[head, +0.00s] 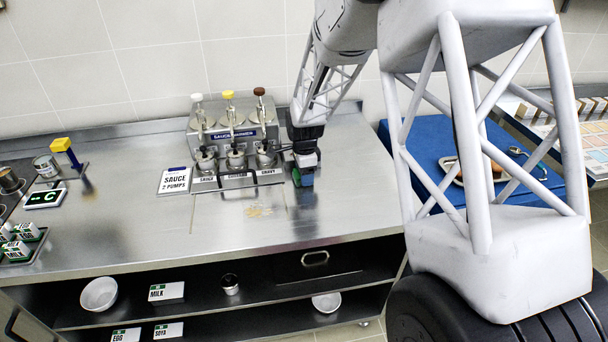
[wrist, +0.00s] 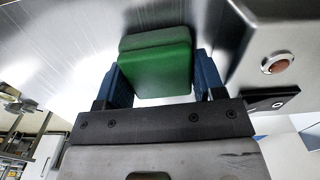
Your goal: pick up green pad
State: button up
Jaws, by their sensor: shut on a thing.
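The green pad (wrist: 155,68) is a small block between the two blue fingers of my gripper (wrist: 160,80) in the wrist view. The fingers are closed against its left and right sides. In the head view, my gripper (head: 304,174) points down at the right end of the sauce pump stand, and a bit of the green pad (head: 296,177) shows at its tip. I cannot tell whether the pad touches the steel counter.
The sauce pump stand (head: 236,135) with three pumps is just left of my gripper. A sauce sign (head: 175,181) stands further left. A blue mat (head: 430,150) lies to the right. The counter (head: 345,200) in front is mostly clear.

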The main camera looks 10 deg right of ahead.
jog(key=shift+r, duration=0.7)
notch_tip(320, 180, up, 2)
jog(key=shift+r, duration=0.1)
jog(key=s, duration=1)
jog(key=s+r, duration=0.1)
jog(key=s, duration=0.5)
jog(key=shift+d, duration=0.35)
jog(key=o, duration=0.4)
jog(key=shift+c, duration=0.2)
jog(key=c, duration=0.3)
jog(key=w+a+r, duration=0.3)
jog(key=w+a, duration=0.2)
jog(key=a, duration=0.6)
jog(key=shift+w+a, duration=0.15)
jog(key=shift+w, duration=0.25)
